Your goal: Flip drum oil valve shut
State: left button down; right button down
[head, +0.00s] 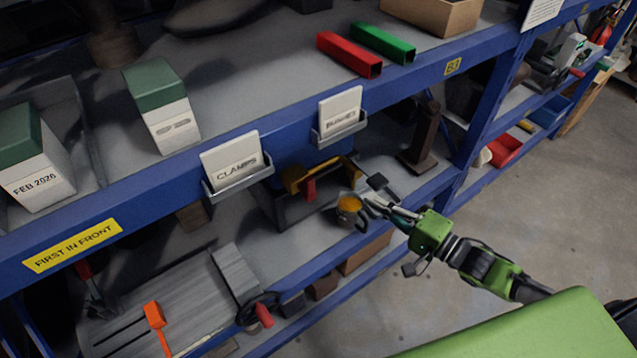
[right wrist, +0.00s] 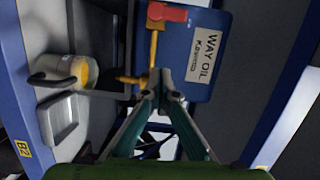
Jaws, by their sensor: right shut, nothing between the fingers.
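The blue drum (right wrist: 205,85) with a WAY OIL label fills the upper middle of the right wrist view. Its brass valve (right wrist: 152,55) has a red handle (right wrist: 167,12) at the top edge. In the head view the red handle (head: 309,189) hangs at the brass tap (head: 296,176) under the shelf. A mug (head: 350,212) with amber contents stands near the tap; it also shows in the wrist view (right wrist: 58,68). My right gripper (right wrist: 160,82) is shut and empty, its tips close to the valve; contact cannot be told. In the head view this gripper (head: 368,199) is by the mug. My left gripper is out of view.
The blue upper shelf beam carries a CLAMPS sign (head: 232,160) and a second sign (head: 340,116) above the tap. A dark upright block (head: 424,135) stands right of the drum area. Open floor (head: 555,220) lies to the right.

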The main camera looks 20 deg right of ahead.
aim_at(306, 186)
jog(key=shift+a+r+y, duration=0.25)
jog(key=shift+r+y, duration=0.05)
jog(key=shift+r, duration=0.4)
jog(key=w+a+p, duration=0.2)
jog(key=w+a, duration=0.4)
jog(key=a, duration=0.3)
jog(key=shift+w+a, duration=0.15)
jog(key=shift+w, duration=0.25)
jog(key=shift+a+r+n+p, duration=0.15)
jog(key=shift+n+p, duration=0.15)
jog(key=shift+p, duration=0.3)
